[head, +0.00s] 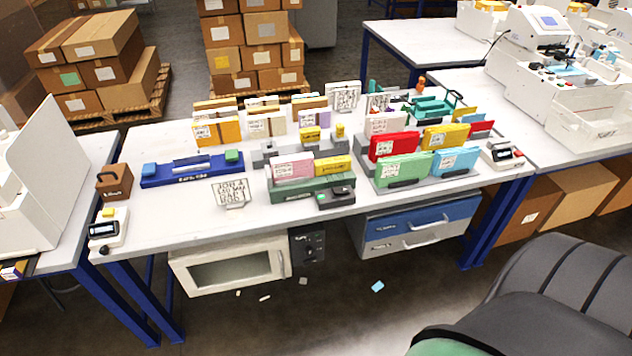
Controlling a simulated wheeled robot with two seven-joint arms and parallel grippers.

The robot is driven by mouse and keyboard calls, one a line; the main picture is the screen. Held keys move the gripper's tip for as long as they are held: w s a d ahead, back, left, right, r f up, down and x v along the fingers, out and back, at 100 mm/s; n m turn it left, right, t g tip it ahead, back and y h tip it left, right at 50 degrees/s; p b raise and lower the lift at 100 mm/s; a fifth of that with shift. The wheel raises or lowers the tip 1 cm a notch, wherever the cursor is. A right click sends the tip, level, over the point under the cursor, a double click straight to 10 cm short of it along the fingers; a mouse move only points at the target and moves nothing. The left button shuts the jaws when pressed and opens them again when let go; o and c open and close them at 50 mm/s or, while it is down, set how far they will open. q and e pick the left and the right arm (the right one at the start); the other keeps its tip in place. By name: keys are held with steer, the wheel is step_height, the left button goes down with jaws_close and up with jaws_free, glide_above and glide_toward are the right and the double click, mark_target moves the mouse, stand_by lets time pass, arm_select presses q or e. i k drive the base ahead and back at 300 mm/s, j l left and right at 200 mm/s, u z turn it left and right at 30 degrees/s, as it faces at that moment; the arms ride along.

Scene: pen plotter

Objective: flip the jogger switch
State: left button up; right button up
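No part is clearly marked as the jogger switch, and I cannot tell which device is the jogger. A white machine with a tilted upright panel (48,165) stands on the left table. A dark panel with knobs (307,246) hangs under the middle table. A small white device with a dark face and a red part (502,153) sits at the middle table's right end. Any switch position is too small to read. Neither of my grippers is in view.
Below are a white cabinet (230,264) and blue-grey drawers (415,228). A dark chair (560,290) blocks the front right. The front-centre floor is mostly clear.

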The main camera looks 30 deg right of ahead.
mark_target(344, 191)
steer(key=l+u, duration=0.65)
steer(key=u, duration=0.15)
steer(key=k+l+u, duration=0.15)
steer(key=u, duration=0.2)
steer(key=k+l+u, duration=0.2)
steer(key=k+l, duration=0.2)
steer(key=l, duration=0.4)
steer(key=k+l+u, duration=0.25)
steer(key=k+l, duration=0.25)
steer(key=l, duration=0.2)
steer(key=k+l+u, duration=0.2)
steer(key=k+l, duration=0.3)
steer(key=l, duration=0.15)
